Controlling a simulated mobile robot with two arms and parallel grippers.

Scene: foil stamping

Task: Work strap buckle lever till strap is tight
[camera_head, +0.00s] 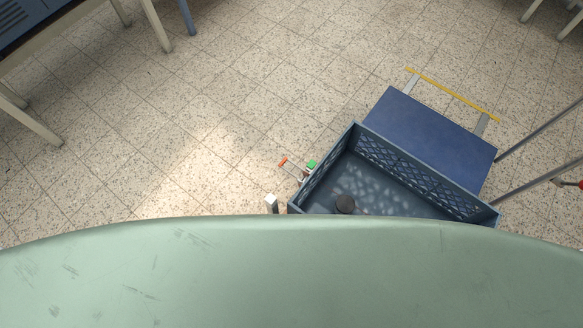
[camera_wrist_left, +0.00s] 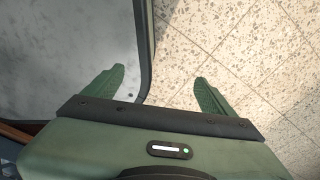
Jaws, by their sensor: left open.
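A small metal buckle (camera_head: 295,169) with an orange-red tip on its lever (camera_head: 284,162) is at the left outer side of a blue-grey crate (camera_head: 420,185). A small green part (camera_head: 311,165) sits beside it against the crate wall. I cannot make out the strap itself or how tight it is. My left gripper (camera_wrist_left: 157,92) shows only in the left wrist view, with its two green fingers spread wide and nothing between them. The buckle is not visible in that view. My right gripper is not in view.
Open floor lies left of the crate.

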